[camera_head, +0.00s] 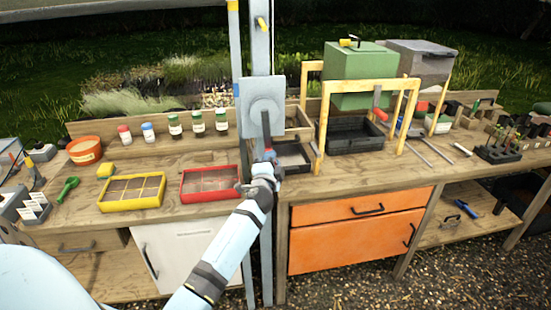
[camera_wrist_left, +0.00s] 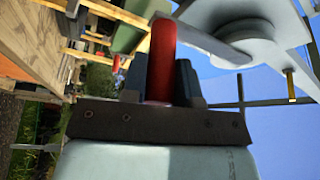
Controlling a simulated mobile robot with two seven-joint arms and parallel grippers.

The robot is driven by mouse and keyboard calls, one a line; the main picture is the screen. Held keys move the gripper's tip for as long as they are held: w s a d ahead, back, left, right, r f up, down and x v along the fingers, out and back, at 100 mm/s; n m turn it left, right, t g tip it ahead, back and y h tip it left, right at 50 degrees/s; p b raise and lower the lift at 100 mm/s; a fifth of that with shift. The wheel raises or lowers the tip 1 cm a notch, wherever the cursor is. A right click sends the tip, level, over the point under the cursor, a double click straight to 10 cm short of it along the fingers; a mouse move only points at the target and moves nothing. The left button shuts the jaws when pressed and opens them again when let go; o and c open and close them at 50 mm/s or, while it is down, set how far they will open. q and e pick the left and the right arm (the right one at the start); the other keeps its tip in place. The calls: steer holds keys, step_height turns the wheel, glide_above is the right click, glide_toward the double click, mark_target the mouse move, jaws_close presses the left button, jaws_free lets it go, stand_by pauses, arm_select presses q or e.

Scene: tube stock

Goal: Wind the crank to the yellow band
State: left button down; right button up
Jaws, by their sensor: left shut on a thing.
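The crank (camera_head: 266,125) has a dark arm on a round grey hub (camera_head: 264,106), fixed to a plate on a blue-grey post. Its arm points almost straight down. My left gripper (camera_head: 268,162) is at the arm's lower end, shut on the red crank handle (camera_wrist_left: 162,55), which stands between the fingers in the wrist view. The hub also shows there (camera_wrist_left: 243,32). A yellow band (camera_head: 233,5) is at the top of the thinner left post. A yellow piece (camera_head: 262,24) sticks out from the wider post above the hub. My right gripper is not in view.
A wooden bench (camera_head: 150,165) runs behind the posts. Yellow (camera_head: 131,208) and red (camera_head: 209,199) framed trays lie left of the crank. A black bin (camera_head: 352,138) and wooden frame (camera_head: 322,120) stand to the right. An orange cabinet (camera_head: 340,245) is below.

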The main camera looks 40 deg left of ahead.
arm_select(q)
steer(key=shift+a, duration=0.15)
steer(key=c, duration=0.9)
jaws_free()
steer(key=shift+s, duration=0.1)
steer(key=shift+s+d+f, duration=0.1)
steer(key=shift+s+d, duration=0.1)
steer(key=shift+s, duration=0.1)
steer(key=shift+b+v, duration=1.4)
steer(key=shift+v, duration=5.15)
